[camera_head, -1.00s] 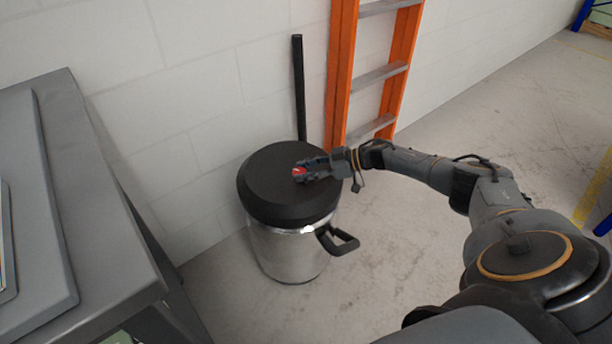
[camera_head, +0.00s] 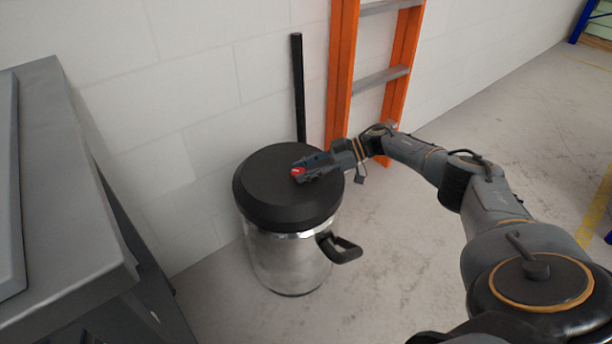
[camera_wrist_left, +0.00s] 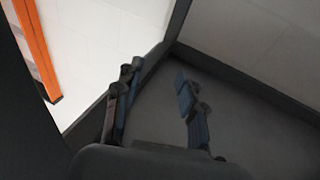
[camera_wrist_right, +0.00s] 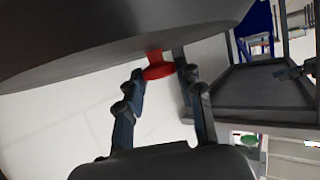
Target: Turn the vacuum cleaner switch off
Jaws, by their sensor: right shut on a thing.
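The vacuum cleaner (camera_head: 290,258) is a steel drum with a black lid, standing on the floor by the wall. Its red switch (camera_head: 297,173) is on top of the lid. My right gripper (camera_head: 302,172) reaches in from the right over the lid, with its fingertips at the switch. In the right wrist view the red switch (camera_wrist_right: 158,66) sits between the two fingertips (camera_wrist_right: 160,78), which are shut on it. My left gripper (camera_wrist_left: 158,88) shows only in the left wrist view, with its fingers apart and nothing between them.
A grey table (camera_head: 75,200) stands at the left. An orange ladder (camera_head: 342,80) leans on the wall behind the vacuum cleaner, beside an upright black tube (camera_head: 298,85). A black handle (camera_head: 340,248) sticks out from the drum. The floor to the right is free.

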